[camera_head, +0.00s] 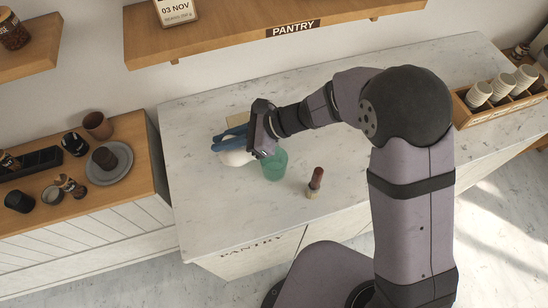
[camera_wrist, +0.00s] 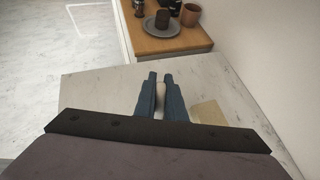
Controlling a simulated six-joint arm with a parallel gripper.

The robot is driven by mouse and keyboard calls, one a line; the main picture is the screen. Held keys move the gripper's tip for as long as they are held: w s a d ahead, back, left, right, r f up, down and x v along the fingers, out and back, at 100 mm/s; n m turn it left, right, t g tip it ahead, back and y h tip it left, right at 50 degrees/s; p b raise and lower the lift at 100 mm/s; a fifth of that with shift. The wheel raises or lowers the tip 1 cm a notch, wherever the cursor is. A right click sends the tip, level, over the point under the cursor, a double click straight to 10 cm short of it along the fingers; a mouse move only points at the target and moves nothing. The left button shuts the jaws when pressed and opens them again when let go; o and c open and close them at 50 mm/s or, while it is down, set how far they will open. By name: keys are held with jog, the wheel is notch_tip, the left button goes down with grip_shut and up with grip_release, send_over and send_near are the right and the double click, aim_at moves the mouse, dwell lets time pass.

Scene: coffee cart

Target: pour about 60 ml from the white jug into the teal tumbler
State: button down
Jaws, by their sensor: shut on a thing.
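My gripper (camera_head: 232,138) reaches left over the marble counter, its blue fingers shut on the white jug (camera_head: 236,158). Most of the jug is hidden by the fingers and wrist; whether it is tilted or what it holds cannot be told. In the wrist view, a pale strip of the jug (camera_wrist: 160,93) shows between the fingers (camera_wrist: 162,85). The teal tumbler (camera_head: 274,165) stands upright on the counter just right of the jug, beside my wrist. Its contents cannot be made out.
A small bottle with a dark red top (camera_head: 315,181) stands right of the tumbler. A tan card or block (camera_head: 237,118) lies behind the gripper. A wooden holder with paper cups (camera_head: 501,101) is at the far right. The counter's left part (camera_head: 190,190) is clear.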

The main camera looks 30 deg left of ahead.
aim_at(226, 137)
jog(key=shift+r+b, duration=0.1)
jog(key=shift+b, duration=0.2)
jog(key=shift+w+d+r+g+y+b, duration=0.15)
jog(key=shift+d+r+g+y+b, duration=0.2)
jog(key=shift+r+y+b, duration=0.4)
jog(key=shift+w+d+r+y+b, duration=0.15)
jog(key=shift+d+r+y+b, duration=0.15)
jog(key=shift+y+b, duration=0.35)
dwell(0.6)
jog(key=shift+w+d+r+g+y+b, duration=0.15)
jog(key=shift+d+r+g+y+b, duration=0.05)
jog(key=shift+d+b, duration=0.2)
jog(key=shift+w+d+r+g+y+b, duration=0.15)
jog(key=shift+d+r+y+b, duration=0.05)
jog(key=shift+d+b, duration=0.2)
dwell(0.5)
